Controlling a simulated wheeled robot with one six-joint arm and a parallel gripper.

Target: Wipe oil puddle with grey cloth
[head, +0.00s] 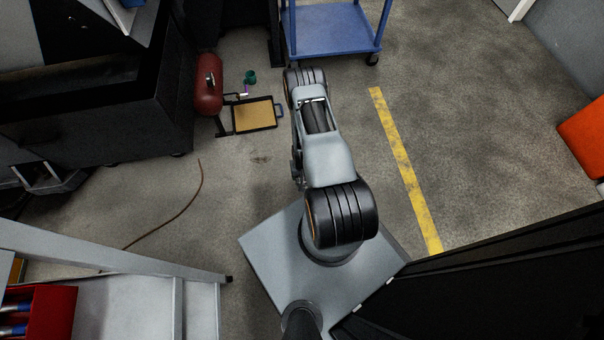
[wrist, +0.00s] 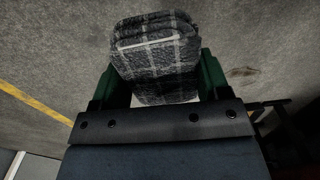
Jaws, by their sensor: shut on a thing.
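My gripper (wrist: 163,82) shows in the wrist view with its two green fingers on either side of a folded grey plaid cloth (wrist: 158,48). It is shut on the cloth and holds it over the concrete floor. A small brownish stain (wrist: 243,72) lies on the floor to the right of the cloth, apart from it in the picture. In the head view a faint dark stain (head: 262,159) lies on the floor left of my arm; it looks like the oil puddle. My arm hides the gripper and cloth in the head view.
A tan-topped tray (head: 255,115), a red cylinder (head: 208,92) and a green cup (head: 250,77) stand beyond the stain. A blue cart (head: 332,30) is at the back. A thin brown cable (head: 190,200) lies left.

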